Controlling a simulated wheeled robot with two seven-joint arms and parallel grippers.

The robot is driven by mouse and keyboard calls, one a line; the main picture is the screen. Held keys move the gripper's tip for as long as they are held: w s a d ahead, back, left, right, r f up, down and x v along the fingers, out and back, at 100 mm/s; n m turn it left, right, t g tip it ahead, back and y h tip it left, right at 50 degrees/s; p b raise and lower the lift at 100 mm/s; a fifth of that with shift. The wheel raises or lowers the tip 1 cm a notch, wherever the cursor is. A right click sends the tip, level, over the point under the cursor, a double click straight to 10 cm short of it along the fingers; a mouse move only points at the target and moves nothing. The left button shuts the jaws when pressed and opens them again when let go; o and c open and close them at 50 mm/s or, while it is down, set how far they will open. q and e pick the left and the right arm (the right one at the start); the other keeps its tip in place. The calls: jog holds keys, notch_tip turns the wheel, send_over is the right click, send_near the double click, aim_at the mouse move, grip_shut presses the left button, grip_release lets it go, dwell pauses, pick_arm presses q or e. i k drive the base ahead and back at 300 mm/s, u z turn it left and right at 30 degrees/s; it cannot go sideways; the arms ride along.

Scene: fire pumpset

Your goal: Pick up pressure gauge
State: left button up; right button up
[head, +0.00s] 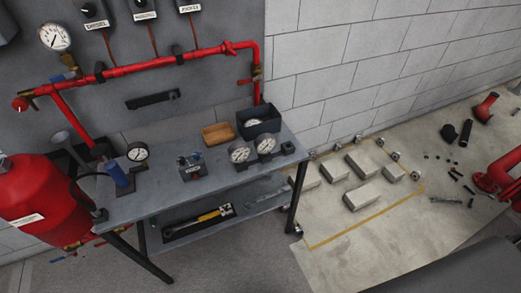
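Several round white-faced pressure gauges are in the head view, and I cannot tell which one the task names. Two gauges stand side by side near the right part of the grey table (165,203): a left one (240,154) and a right one (265,144). Another gauge (138,152) stands at the table's left beside a blue cylinder (117,175). A further gauge (253,124) lies in an open dark box (270,124) at the table's back. One more gauge (55,37) is mounted on the wall piping. Neither of my grippers is in view.
A small dark device (191,168) and an orange-brown tray (217,134) are on the table. A red tank (38,195) stands at its left. The lower shelf holds a torque-wrench-like tool (200,222). Grey blocks (362,195) and red pipe parts (485,107) lie on the floor right.

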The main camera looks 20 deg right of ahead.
aim_at(55, 36)
jog(key=z, duration=1.9)
jog(key=k, duration=0.5)
jog(key=u, duration=1.6)
